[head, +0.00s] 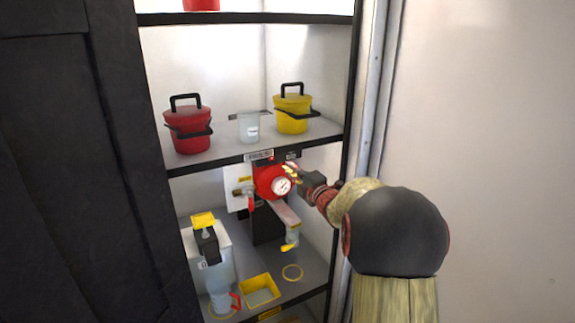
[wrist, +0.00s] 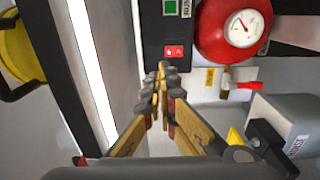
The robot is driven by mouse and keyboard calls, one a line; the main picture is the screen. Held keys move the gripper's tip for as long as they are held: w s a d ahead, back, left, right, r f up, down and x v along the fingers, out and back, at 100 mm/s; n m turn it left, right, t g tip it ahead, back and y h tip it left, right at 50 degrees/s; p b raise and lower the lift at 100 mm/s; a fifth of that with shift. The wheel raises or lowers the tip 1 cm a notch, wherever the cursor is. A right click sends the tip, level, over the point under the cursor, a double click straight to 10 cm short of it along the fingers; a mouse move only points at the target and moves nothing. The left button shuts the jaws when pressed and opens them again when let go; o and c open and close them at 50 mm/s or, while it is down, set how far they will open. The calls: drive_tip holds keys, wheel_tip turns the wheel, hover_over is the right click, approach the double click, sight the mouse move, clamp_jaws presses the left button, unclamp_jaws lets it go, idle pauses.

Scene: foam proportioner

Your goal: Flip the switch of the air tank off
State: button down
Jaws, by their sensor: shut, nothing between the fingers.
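The air tank (head: 266,183) is a red round body with a white dial gauge (head: 281,186), on the lower shelf of the cabinet. It shows at the upper right of the wrist view (wrist: 212,38). Beside it in the wrist view is a black panel (wrist: 160,25) with a green square (wrist: 170,7) and a red switch-like patch (wrist: 174,51). My gripper (wrist: 161,72) is shut and empty. Its fingertips appear just below the red patch; I cannot tell if they touch it. In the head view my gripper (head: 291,171) is right of the tank, partly covering the panel area.
The upper shelf holds a red pot (head: 188,130), a clear beaker (head: 248,128) and a yellow pot (head: 291,112). A red-handled valve (wrist: 250,86) sits by the tank. A grey box (head: 210,250) and yellow tray (head: 260,290) stand lower. A dark door (head: 70,170) is at left.

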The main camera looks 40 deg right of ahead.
idle(0.7)
drive_tip(key=s+d+f+m+g+h, duration=0.1)
drive_tip(key=s+d+f+m+g, duration=0.1)
drive_tip(key=s+f+m+g, duration=0.35)
drive_tip(key=s+d+f+m+g+h, duration=0.2)
drive_tip(key=s+d+f+m+g, duration=0.15)
drive_tip(key=f+m, duration=0.4)
drive_tip(key=s+a+f+m+g+y, duration=0.1)
drive_tip(key=s+a+f+m+g, duration=0.15)
drive_tip(key=s+a, duration=0.5)
drive_tip(key=s+a+r+y, duration=0.2)
drive_tip(key=s+a, duration=0.4)
drive_tip(key=a, duration=0.7)
drive_tip(key=s+a+r+y, duration=0.2)
drive_tip(key=s+a, duration=0.4)
drive_tip(key=a, duration=0.7)
drive_tip(key=s+a+r+y, duration=0.2)
drive_tip(key=s+a, duration=0.3)
drive_tip(key=a, duration=0.7)
drive_tip(key=shift+s+a+r+g, duration=0.4)
drive_tip(key=shift+r+g, duration=0.05)
drive_tip(key=shift+r, duration=0.2)
